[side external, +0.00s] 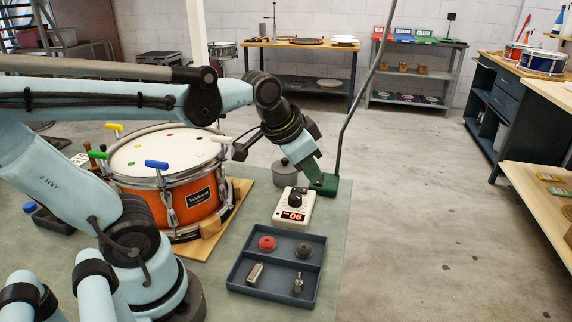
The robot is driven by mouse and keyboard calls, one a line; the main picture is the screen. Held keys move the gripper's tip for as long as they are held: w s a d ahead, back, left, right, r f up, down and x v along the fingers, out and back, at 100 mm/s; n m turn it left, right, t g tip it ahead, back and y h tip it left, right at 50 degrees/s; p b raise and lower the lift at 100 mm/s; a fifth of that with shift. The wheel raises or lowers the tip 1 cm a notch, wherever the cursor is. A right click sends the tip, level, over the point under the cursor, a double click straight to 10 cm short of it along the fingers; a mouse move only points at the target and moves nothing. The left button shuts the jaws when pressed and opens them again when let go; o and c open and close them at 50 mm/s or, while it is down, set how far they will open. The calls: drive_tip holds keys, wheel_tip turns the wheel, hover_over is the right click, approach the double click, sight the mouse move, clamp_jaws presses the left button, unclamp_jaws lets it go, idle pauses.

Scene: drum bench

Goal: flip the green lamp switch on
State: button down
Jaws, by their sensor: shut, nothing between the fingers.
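The green lamp base (327,186) stands at the back right corner of the bench mat, with a thin dark stem (345,125) rising from it and leaning right out of the top of the view. My gripper (316,180) points down at the left side of the lamp base, very close to it. It is shut and empty. Whether it touches the base cannot be told. The lamp's switch is too small or hidden behind my gripper, so its position cannot be read.
A white metronome box (294,210) with a red display stands just in front of the lamp, with a grey round container (284,173) to the left. A dark tray (245,291) holds several small parts. The orange drum (160,203) stands left, under my arm.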

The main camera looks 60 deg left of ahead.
drive_tip(key=w+a+m+g, duration=0.5)
drive_tip(key=w+a+m, duration=0.2)
drive_tip(key=w+a, duration=0.7)
drive_tip(key=shift+w+a+r+y, duration=0.15)
drive_tip(key=shift+a+r+y, duration=0.15)
drive_tip(key=shift+a, duration=0.5)
drive_tip(key=shift+f, duration=0.15)
drive_tip(key=f, duration=0.9)
drive_tip(key=w+a+f, duration=0.1)
drive_tip(key=f, duration=0.3)
drive_tip(key=shift+w+a+f, duration=0.1)
drive_tip(key=shift+f, duration=0.25)
drive_tip(key=shift+f, duration=0.2)
drive_tip(key=shift+s+d+r, duration=0.25)
drive_tip(key=shift+s+d, duration=0.2)
drive_tip(key=shift+d, duration=0.05)
